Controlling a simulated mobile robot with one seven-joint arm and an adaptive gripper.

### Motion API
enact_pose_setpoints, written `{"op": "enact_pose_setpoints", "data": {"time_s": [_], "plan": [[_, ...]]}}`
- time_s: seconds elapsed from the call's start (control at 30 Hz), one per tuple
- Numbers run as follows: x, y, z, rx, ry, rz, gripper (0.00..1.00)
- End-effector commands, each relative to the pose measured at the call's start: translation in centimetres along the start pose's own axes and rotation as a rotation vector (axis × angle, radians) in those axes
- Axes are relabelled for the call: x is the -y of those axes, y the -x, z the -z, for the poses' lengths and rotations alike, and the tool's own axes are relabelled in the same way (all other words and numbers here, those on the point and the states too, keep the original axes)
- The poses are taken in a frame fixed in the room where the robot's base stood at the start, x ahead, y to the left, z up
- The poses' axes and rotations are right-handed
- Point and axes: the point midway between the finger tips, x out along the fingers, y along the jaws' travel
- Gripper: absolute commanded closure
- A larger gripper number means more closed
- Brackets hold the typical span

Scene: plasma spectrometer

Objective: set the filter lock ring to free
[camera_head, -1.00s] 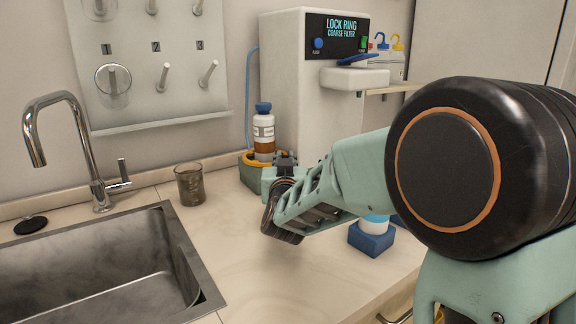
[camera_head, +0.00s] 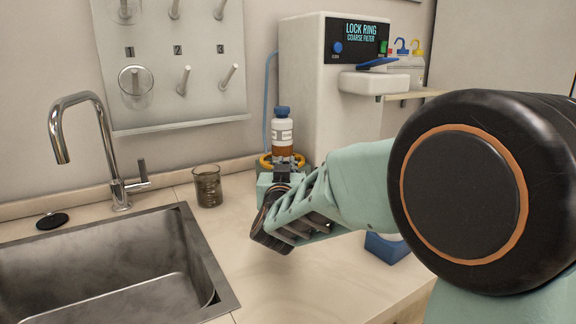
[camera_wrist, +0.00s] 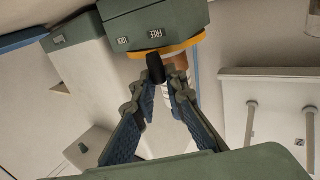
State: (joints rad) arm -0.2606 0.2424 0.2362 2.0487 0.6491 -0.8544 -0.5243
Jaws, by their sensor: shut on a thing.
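The yellow lock ring (camera_head: 266,161) sits around the lower part of a brown, white-labelled bottle (camera_head: 283,133) with a blue cap. In the wrist view the ring (camera_wrist: 182,47) lies against a dark green base (camera_wrist: 160,22) marked FREE and LOCK. A black lever (camera_wrist: 156,69) stands out from the ring, in line with the FREE mark in that picture. My gripper (camera_wrist: 157,87) is shut on this lever; it also shows in the head view (camera_head: 282,174), in front of the bottle and hiding part of the ring and base.
A white machine (camera_head: 318,90) with a LOCK RING COARSE FILTER display stands behind. A glass beaker (camera_head: 208,187) is left of my gripper, beside the sink (camera_head: 110,265). A blue block (camera_head: 387,248) is partly behind my arm. The counter in front is clear.

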Motion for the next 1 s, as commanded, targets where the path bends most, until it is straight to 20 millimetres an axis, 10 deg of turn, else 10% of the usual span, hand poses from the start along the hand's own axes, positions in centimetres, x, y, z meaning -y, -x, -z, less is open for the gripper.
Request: {"op": "enact_pose_setpoints", "data": {"time_s": [0.37, 0.53, 1.0], "plan": [[1.04, 0.14, 0.34, -0.005, 0.0, 0.019, 1.0], [1.01, 0.15, 0.33, -0.005, 0.0, 0.019, 0.71], [0.55, 0.94, 0.19, -0.002, 0.001, 0.011, 0.7]]}}
